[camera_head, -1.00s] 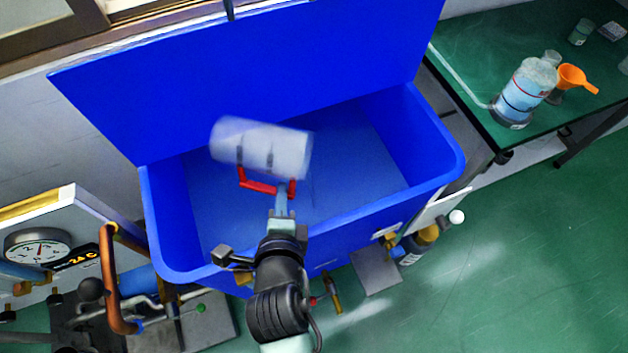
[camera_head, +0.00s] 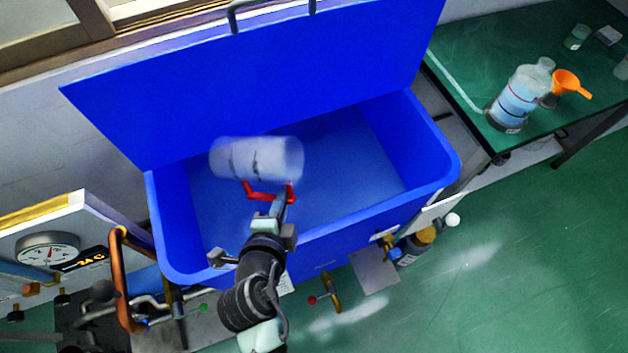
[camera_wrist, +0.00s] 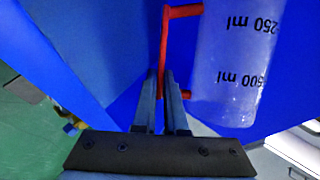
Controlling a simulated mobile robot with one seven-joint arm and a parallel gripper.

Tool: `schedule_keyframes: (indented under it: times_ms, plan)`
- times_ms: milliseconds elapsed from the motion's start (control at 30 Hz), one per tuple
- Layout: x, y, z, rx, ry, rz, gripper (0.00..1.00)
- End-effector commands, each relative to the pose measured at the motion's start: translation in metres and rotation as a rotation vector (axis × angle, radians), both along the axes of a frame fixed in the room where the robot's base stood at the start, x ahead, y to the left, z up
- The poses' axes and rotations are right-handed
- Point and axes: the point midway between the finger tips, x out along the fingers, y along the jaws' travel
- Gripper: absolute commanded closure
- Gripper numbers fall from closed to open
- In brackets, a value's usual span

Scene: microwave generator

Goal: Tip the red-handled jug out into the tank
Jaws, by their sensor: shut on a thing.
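The clear jug (camera_head: 262,158) lies on its side in the air over the blue tank (camera_head: 425,150). Its red handle (camera_head: 262,193) faces my arm. My gripper (camera_head: 283,196) is shut on the red handle. In the wrist view the jug (camera_wrist: 235,60) shows upside-down marks of 250 ml and 500 ml, and the fingers (camera_wrist: 170,90) pinch the handle (camera_wrist: 164,45). The jug looks pale and see-through; I cannot tell whether liquid is in it. The tank's lid (camera_head: 260,75) stands open behind the jug.
A green table (camera_head: 470,50) at the right holds a large bottle (camera_head: 520,95) and an orange funnel (camera_head: 568,82). A panel with a gauge (camera_head: 48,250) and an orange pipe (camera_head: 122,280) stand at the left. A valve (camera_head: 330,290) sits before the tank.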

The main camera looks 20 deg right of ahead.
Motion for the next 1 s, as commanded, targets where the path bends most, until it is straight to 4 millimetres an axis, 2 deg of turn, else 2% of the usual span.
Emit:
schedule_keyframes:
  times_ms: [267,600,900,1000]
  plan:
    - [-0.002,-0.005,-0.005,-0.125,0.084,-0.002,1.00]
    - [-0.008,-0.013,-0.011,-0.483,0.335,-0.001,1.00]
    - [0.003,0.003,0.026,-0.739,0.513,-0.005,1.00]
    - [0.007,0.008,0.020,-0.832,0.582,-0.007,1.00]
